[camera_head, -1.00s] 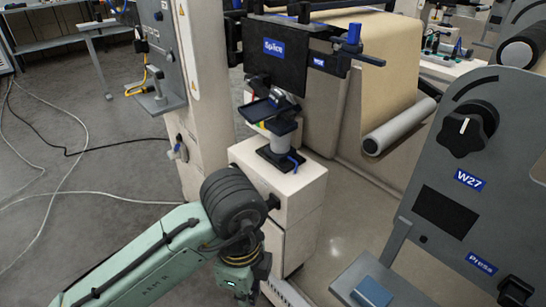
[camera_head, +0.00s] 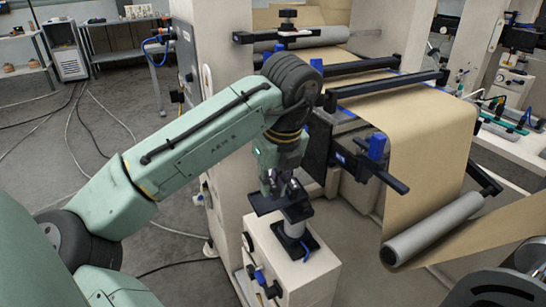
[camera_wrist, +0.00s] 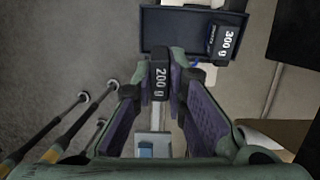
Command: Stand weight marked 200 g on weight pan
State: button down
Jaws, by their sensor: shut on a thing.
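The weight marked 200 g (camera_wrist: 160,78) is a dark block with a white label, held between the two fingers of my gripper (camera_wrist: 160,88) in the wrist view. My gripper (camera_head: 278,187) is shut on it and points down over the dark tray (camera_head: 262,203) in the head view. The wrist view shows a dark rimmed tray (camera_wrist: 172,28) just beyond the held weight; I cannot tell whether the weight touches it. I cannot tell for certain which surface is the weight pan.
The kraft web (camera_head: 430,130) and a grey roller (camera_head: 435,230) are to the right. A grey plate with a blue block (camera_wrist: 147,150) shows below the fingers.

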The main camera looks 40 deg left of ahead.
aim_at(275, 183)
jog(key=w+a+f+b, duration=0.1)
jog(key=a+f+b, duration=0.1)
jog(key=b, duration=0.2)
jog(key=shift+w, duration=0.35)
jog(key=shift+w+a+f+m, duration=0.1)
jog(key=shift+a+f+m, duration=0.1)
jog(key=shift+f, duration=0.5)
jog(key=shift+w+a+f+m, duration=0.1)
jog(key=shift+a+f, duration=0.05)
jog(key=shift+f, duration=0.55)
jog(key=c, duration=1.5)
grip_release()
jog(key=shift+c, duration=0.2)
jog(key=v, duration=1.2)
jog(key=shift+s+d, duration=0.1)
jog(key=shift+s, duration=0.05)
